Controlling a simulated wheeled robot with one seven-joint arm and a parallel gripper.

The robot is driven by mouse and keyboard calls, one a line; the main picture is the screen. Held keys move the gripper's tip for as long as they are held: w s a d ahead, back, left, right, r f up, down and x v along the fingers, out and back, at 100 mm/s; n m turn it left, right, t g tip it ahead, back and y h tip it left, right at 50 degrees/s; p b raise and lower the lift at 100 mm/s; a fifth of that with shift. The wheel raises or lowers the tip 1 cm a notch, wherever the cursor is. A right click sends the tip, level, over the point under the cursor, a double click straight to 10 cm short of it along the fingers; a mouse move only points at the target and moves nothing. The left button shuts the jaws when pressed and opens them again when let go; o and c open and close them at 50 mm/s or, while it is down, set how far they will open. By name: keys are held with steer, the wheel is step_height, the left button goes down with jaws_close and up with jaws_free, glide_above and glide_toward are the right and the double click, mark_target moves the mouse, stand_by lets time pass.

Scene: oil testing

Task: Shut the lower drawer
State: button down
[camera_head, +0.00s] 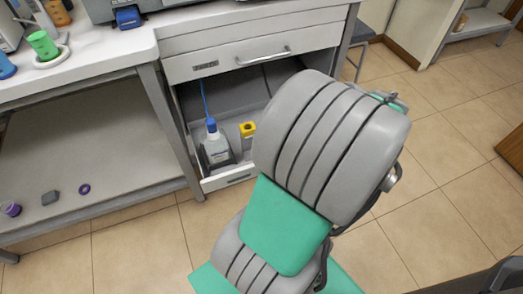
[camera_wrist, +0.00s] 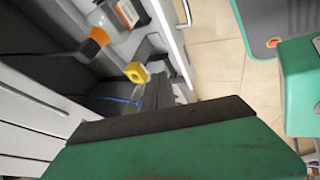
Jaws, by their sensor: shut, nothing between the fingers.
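The lower drawer (camera_head: 226,180) stands pulled out below the closed upper drawer (camera_head: 255,54) in the head view. A bottle with a blue cap (camera_head: 216,149) and a yellow-topped item (camera_head: 247,130) stand in it. My arm covers its right part. In the wrist view the drawer's pale front (camera_wrist: 168,32) runs along the upper middle, with a handle (camera_wrist: 185,12) on its outer side. My gripper (camera_wrist: 160,92) is shut and empty, close to the drawer front; I cannot tell if it touches. The head view hides it behind my arm.
An orange-capped bottle (camera_wrist: 97,38) and a yellow item (camera_wrist: 136,72) lie inside the drawer area in the wrist view. A low shelf (camera_head: 100,170) and a table leg (camera_head: 170,130) are at left. Tiled floor (camera_head: 445,165) is open at right.

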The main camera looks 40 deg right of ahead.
steer(key=b+x, duration=0.2)
steer(key=x, duration=0.8)
steer(key=shift+s+d+f+b, duration=0.1)
steer(key=shift+b, duration=0.3)
steer(key=w, duration=0.2)
steer(key=w+d, duration=0.1)
steer(key=w, duration=0.1)
steer(key=shift+d+b, duration=0.1)
steer(key=shift+b, duration=0.2)
